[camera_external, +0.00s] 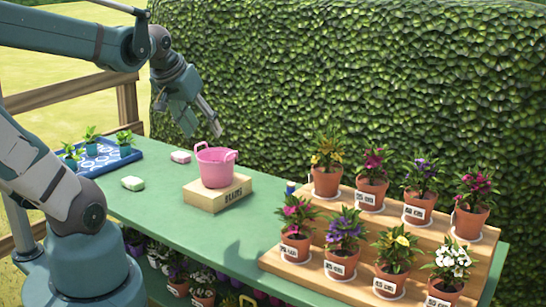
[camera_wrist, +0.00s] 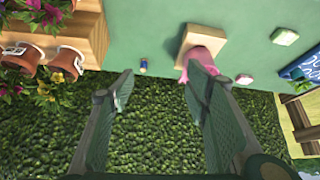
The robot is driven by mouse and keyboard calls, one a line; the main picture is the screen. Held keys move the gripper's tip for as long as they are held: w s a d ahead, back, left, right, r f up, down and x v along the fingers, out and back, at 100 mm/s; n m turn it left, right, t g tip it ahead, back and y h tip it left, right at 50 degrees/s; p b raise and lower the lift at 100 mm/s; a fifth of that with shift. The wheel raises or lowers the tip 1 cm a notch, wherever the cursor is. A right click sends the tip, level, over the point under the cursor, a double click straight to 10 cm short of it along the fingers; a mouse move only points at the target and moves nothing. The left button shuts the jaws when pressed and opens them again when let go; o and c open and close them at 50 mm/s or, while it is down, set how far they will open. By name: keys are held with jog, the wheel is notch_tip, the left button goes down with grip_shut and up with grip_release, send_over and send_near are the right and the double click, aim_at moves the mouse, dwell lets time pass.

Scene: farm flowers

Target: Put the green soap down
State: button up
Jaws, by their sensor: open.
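A pale greenish-white soap bar (camera_external: 133,183) lies flat on the green table (camera_external: 240,205), left of the bucket; it also shows at upper right in the wrist view (camera_wrist: 284,37). A pinkish soap bar (camera_external: 180,157) lies farther back, and it shows in the wrist view (camera_wrist: 243,79) too. My gripper (camera_external: 201,124) hangs in the air above the table's back part, higher than the pink bucket. In the wrist view its fingers (camera_wrist: 158,86) are spread apart with nothing between them. Neither soap touches it.
A pink bucket (camera_external: 215,168) stands on a labelled wooden block (camera_external: 217,193). A blue tray (camera_external: 110,158) with seedlings is at left. A tiered wooden stand (camera_external: 330,262) of potted flowers fills the right. A tall hedge (camera_external: 350,80) rises behind. The front middle tabletop is clear.

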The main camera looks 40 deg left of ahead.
jog(key=shift+s+d+f+m+t, duration=0.15)
jog(key=shift+s+d+m, duration=0.25)
jog(key=shift+s+d, duration=0.3)
jog(key=shift+s+d+f+m+t, duration=0.15)
jog(key=shift+s+d+m, duration=0.25)
jog(key=shift+s+d, duration=0.25)
